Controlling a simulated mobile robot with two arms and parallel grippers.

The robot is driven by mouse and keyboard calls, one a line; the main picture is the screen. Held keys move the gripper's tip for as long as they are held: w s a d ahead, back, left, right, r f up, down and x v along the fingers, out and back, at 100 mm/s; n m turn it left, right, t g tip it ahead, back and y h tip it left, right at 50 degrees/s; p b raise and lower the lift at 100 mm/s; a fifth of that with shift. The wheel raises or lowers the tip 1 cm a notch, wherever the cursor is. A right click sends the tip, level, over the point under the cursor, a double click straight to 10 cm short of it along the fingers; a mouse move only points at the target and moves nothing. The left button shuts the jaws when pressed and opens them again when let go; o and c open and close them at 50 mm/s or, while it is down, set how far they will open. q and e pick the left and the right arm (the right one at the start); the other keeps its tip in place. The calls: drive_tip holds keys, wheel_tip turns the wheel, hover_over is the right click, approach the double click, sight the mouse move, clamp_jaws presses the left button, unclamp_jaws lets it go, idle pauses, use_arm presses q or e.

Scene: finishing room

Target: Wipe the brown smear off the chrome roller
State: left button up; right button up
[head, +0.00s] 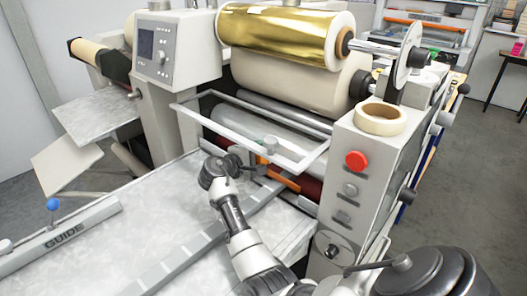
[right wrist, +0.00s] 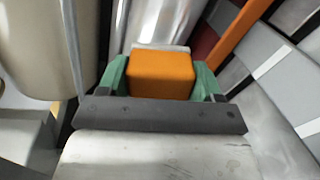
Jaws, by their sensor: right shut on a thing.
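The chrome roller (head: 235,119) lies across the machine's opening in the head view, below a darker roller and behind a pale bar frame. Part of its shiny surface (right wrist: 150,20) shows ahead of the gripper in the right wrist view. I cannot make out a brown smear in either view. My right gripper (head: 264,156) is at the machine's opening, close to the roller. Its green fingers (right wrist: 160,78) are shut on an orange block (right wrist: 160,75) with a pale front edge. Whether the block touches the roller I cannot tell. My left gripper is not in view.
The pale bar frame (head: 297,166) juts out in front of the rollers. A gold foil roll (head: 280,30) sits above. A red button (head: 356,160) and a tape roll (head: 380,119) are on the right housing. A guide rail (head: 65,240) lies on the table at left.

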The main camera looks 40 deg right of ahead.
drive_tip(key=shift+p+v, duration=0.3)
drive_tip(key=shift+v, duration=1)
drive_tip(key=p+v, duration=0.1)
drive_tip(key=v, duration=0.2)
